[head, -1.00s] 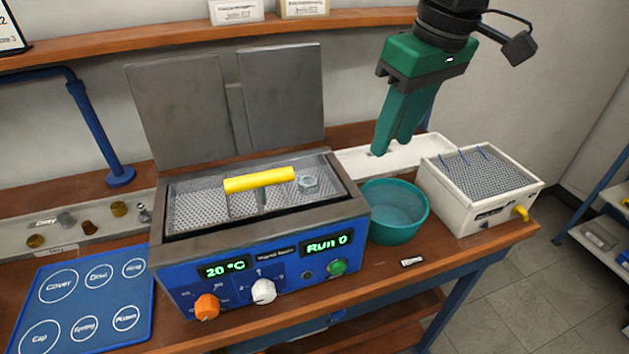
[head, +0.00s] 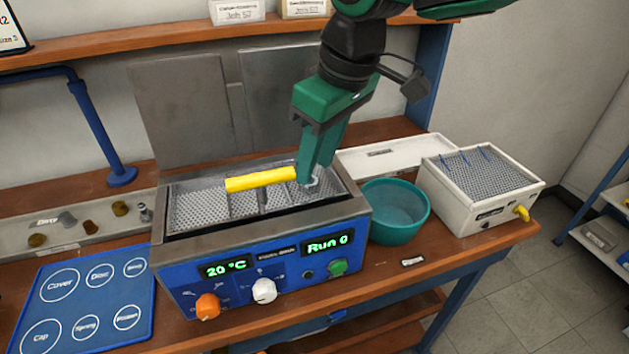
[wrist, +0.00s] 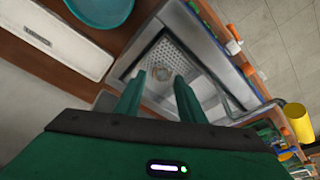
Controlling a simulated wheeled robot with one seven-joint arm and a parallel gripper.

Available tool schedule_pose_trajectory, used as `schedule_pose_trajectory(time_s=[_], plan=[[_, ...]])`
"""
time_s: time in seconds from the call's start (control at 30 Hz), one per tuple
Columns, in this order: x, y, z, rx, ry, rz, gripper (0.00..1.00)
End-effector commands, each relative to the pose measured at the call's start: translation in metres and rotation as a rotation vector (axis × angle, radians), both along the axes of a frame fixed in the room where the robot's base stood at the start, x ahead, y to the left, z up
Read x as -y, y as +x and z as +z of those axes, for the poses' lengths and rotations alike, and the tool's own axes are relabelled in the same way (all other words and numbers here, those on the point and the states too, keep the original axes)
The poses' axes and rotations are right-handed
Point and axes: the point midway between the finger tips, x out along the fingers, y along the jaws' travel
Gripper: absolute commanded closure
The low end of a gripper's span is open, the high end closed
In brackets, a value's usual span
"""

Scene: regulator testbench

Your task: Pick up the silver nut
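The silver nut (head: 313,183) lies in the right part of the mesh basket (head: 202,208) inside the blue bath machine (head: 185,287). In the head view my gripper (head: 307,182) reaches down into the bath and partly hides the nut. In the wrist view my gripper (wrist: 159,78) is open, its two green fingers apart. The nut (wrist: 162,74) shows faintly between and beyond the fingertips. I cannot tell whether a finger touches it.
The basket's yellow handle (head: 260,180) stands close to the left of my fingers. The bath's raised metal lids (head: 180,110) stand behind. A teal bowl (head: 395,212) and a white box with a mesh top (head: 485,190) are to the right.

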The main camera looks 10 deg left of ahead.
Motion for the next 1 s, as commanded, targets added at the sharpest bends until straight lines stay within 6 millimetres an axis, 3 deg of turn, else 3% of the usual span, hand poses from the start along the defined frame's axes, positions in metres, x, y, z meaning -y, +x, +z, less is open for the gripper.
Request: schedule_pose_trajectory(time_s=[0.2, 0.5, 0.67, 1.0], plan=[[-0.007, 0.003, -0.026, -0.001, -0.001, 0.001, 0.64], [-0.008, 0.004, -0.030, 0.000, -0.001, 0.000, 0.64], [-0.008, 0.004, -0.030, 0.000, 0.000, -0.001, 0.96], [-0.008, 0.004, -0.028, 0.001, 0.001, -0.001, 0.97]])
